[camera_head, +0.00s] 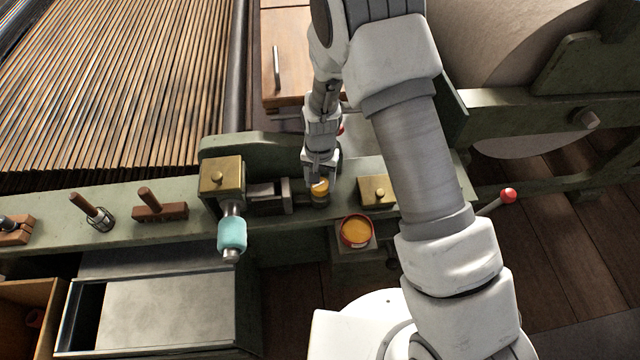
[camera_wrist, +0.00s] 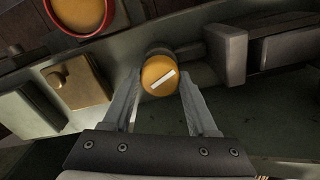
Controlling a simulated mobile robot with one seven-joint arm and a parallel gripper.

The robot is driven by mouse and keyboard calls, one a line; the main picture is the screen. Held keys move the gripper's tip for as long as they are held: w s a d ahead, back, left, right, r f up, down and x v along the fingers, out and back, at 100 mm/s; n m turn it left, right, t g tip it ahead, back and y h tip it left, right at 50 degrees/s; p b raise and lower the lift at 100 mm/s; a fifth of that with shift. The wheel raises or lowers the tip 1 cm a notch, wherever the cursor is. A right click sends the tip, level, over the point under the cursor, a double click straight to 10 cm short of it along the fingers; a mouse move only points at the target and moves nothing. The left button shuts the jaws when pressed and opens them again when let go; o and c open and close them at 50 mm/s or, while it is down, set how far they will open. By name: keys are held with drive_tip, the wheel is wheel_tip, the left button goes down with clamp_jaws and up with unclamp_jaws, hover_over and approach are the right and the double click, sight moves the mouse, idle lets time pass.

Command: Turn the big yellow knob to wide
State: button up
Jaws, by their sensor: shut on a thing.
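The big yellow knob (camera_head: 320,187) stands on the green machine rail near the middle of the head view. In the wrist view the knob (camera_wrist: 160,76) shows a round yellow top with a white bar mark, slanted up to the right. My gripper (camera_wrist: 160,85) is shut on the knob, with one finger on each side of it. In the head view my gripper (camera_head: 320,178) reaches down onto the knob from above and partly covers it. I cannot read any setting labels around the knob.
A red-rimmed dish with yellow contents (camera_head: 356,231) sits in front. Brass blocks (camera_head: 378,191) and (camera_head: 222,176) flank the knob, the left one above a teal-handled shaft (camera_head: 232,234). A red-tipped lever (camera_head: 508,195) sticks out at right.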

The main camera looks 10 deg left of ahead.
drive_tip(key=n+b, duration=0.2)
drive_tip(key=n, duration=0.4)
drive_tip(key=n+b, duration=0.1)
drive_tip(key=n, duration=0.4)
drive_tip(key=shift+n, duration=0.4)
idle(0.3)
drive_tip(key=o, duration=1.4)
wheel_tip(320, 180, up, 18)
drive_tip(key=shift+f+p, duration=0.25)
drive_tip(key=shift+p, duration=0.5)
